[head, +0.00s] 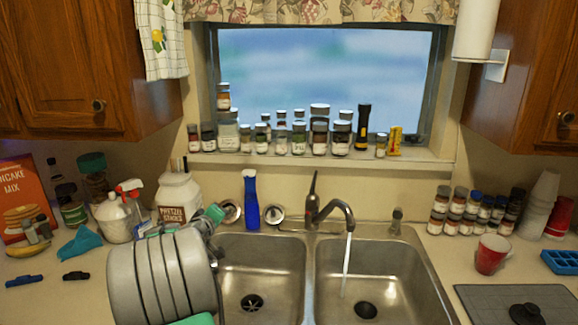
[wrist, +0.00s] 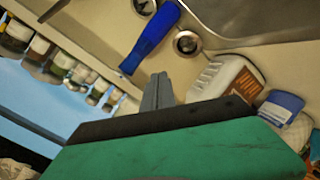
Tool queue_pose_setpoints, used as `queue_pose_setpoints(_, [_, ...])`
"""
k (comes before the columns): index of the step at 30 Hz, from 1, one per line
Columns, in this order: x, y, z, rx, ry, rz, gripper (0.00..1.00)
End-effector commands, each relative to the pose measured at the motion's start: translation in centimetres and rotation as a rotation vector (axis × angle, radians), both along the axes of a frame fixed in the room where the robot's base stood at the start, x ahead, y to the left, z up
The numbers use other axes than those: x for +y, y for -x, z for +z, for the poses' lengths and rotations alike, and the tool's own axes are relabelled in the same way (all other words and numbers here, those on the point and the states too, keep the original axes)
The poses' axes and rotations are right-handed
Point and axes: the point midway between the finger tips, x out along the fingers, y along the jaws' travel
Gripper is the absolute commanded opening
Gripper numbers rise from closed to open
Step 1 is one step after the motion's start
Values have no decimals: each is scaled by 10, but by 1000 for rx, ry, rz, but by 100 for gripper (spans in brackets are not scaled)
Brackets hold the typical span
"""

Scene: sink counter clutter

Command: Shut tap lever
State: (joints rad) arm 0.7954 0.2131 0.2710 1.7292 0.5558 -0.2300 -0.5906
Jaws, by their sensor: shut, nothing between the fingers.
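The tap (head: 338,210) stands behind the double sink, its spout arching over the right basin. Its dark lever (head: 313,187) points up above the tap body. A stream of water (head: 347,262) runs from the spout into the right basin. My gripper (wrist: 158,82) shows in the wrist view as grey fingers held together, with nothing between them. A blue bottle (wrist: 150,38) lies beyond the fingers in that view; I cannot tell how far the fingertips are from it. I cannot make out the fingers in the head view. The lever cannot be clearly identified in the wrist view.
The blue bottle (head: 251,202) stands left of the tap. A pretzel jar (head: 180,200) and grey plates (head: 128,282) are at the left. Jars (head: 299,138) line the windowsill. The sink basins (head: 262,275) look empty.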

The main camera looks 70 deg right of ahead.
Motion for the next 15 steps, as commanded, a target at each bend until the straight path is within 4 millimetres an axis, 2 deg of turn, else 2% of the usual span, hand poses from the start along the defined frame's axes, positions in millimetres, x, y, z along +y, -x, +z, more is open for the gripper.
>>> queue_pose_setpoints(1, [-51, 47, 11, 75, 101, -82, 0])
queue_pose_setpoints(3, [-99, 105, 22, 189, 241, -165, 0])
queue_pose_setpoints(6, [-136, 167, 32, 331, 376, -246, 0])
queue_pose_setpoints(9, [-149, 195, 36, 407, 441, -281, 0])
queue_pose_setpoints(15, [-171, 202, 41, 421, 454, -286, 0])
